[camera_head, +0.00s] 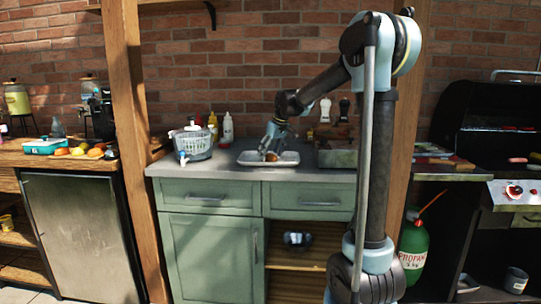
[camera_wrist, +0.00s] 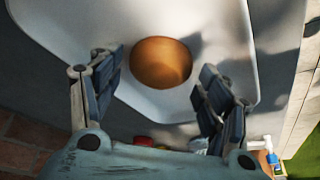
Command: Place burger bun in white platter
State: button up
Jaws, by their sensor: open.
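The burger bun (camera_wrist: 161,62) is round and golden brown. It lies on the white platter (camera_wrist: 60,22), inside its raised rim. In the head view the bun (camera_head: 272,157) is a small brown spot on the platter (camera_head: 291,159), which rests on the grey counter. My gripper (camera_wrist: 160,88) is open, its two fingers apart on the left and right of the bun's near side. In the head view my gripper (camera_head: 268,148) is low over the platter. The fingers appear apart from the bun; the exact height gap cannot be told.
Wooden posts (camera_head: 127,110) flank the counter. A black grill (camera_head: 495,120) is at the far right.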

jog(key=v, duration=1.2)
jog(key=s+d+f+m, duration=0.1)
jog(key=s+d+f, duration=0.3)
jog(key=s, duration=0.3)
jog(key=s+d+f+m+h, duration=0.1)
jog(key=s+d+f+m, duration=0.15)
jog(key=s+d, duration=0.3)
jog(key=s+d+f+m, duration=0.1)
jog(key=s+d+f, duration=0.3)
jog(key=s, duration=0.3)
jog(key=s+d+f+m+h, duration=0.1)
jog(key=s+d+f, duration=0.3)
jog(key=s+f, duration=0.5)
jog(key=s+d+f+m+g+h, duration=0.1)
jog(key=s+d+f+m, duration=0.2)
jog(key=s+f, duration=0.6)
jog(key=shift+s+d+f, duration=0.4)
jog(key=shift+s, duration=0.3)
jog(key=shift+w+f, duration=0.2)
jog(key=shift+w, duration=0.25)
